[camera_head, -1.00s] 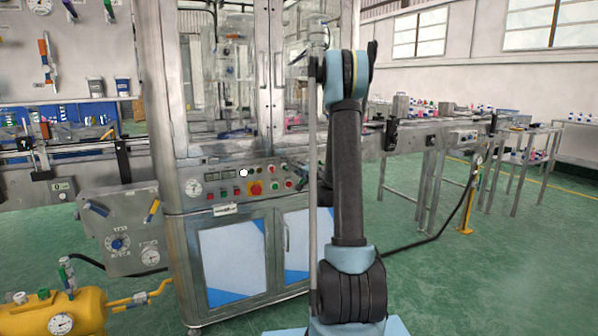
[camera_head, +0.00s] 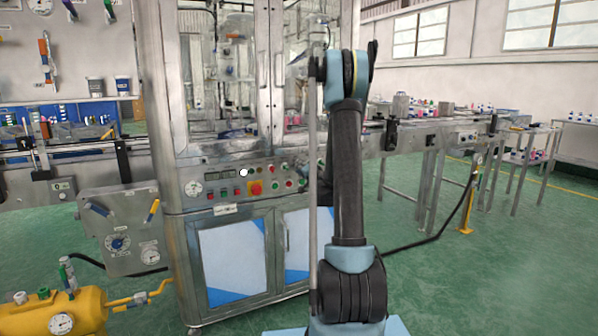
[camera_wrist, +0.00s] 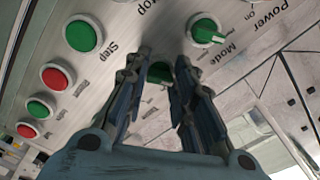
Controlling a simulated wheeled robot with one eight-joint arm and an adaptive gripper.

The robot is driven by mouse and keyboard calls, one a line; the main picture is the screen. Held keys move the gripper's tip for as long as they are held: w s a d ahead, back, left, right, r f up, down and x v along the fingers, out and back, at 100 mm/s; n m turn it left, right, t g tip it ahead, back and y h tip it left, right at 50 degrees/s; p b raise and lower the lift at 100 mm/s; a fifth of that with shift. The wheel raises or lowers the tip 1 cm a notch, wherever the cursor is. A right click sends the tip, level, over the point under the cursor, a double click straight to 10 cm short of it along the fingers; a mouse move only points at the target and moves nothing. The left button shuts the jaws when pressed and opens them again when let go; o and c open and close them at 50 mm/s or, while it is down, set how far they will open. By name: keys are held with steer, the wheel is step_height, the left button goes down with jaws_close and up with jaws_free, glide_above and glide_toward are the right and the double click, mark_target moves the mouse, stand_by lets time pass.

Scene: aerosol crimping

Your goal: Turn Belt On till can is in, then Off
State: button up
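The machine's control panel (camera_head: 225,188) stands in the middle of the head view, with small buttons and a red knob on a yellow plate (camera_head: 255,187). In the wrist view the panel (camera_wrist: 120,20) fills the background, lettered "Stop", "Step", "Mode" and "Power". My gripper (camera_wrist: 163,58) points at the panel, fingers apart and nothing held. A green button (camera_wrist: 159,72) shows between the fingertips; contact cannot be told. A green Mode selector (camera_wrist: 206,29) is just right of them. My arm hides the gripper in the head view. I cannot make out the can.
A conveyor (camera_head: 85,150) enters the machine from the left, and another conveyor (camera_head: 430,128) leaves to the right. A green button (camera_wrist: 83,34) and a red button (camera_wrist: 57,76) lie left of the gripper. A yellow tank (camera_head: 85,312) stands at lower left. The right floor is mostly clear.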

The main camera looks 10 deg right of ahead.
steer(key=o, duration=0.4)
steer(key=shift+w+d+f, duration=0.1)
steer(key=shift+w, duration=0.05)
steer(key=shift+c, duration=0.2)
steer(key=v, duration=1.2)
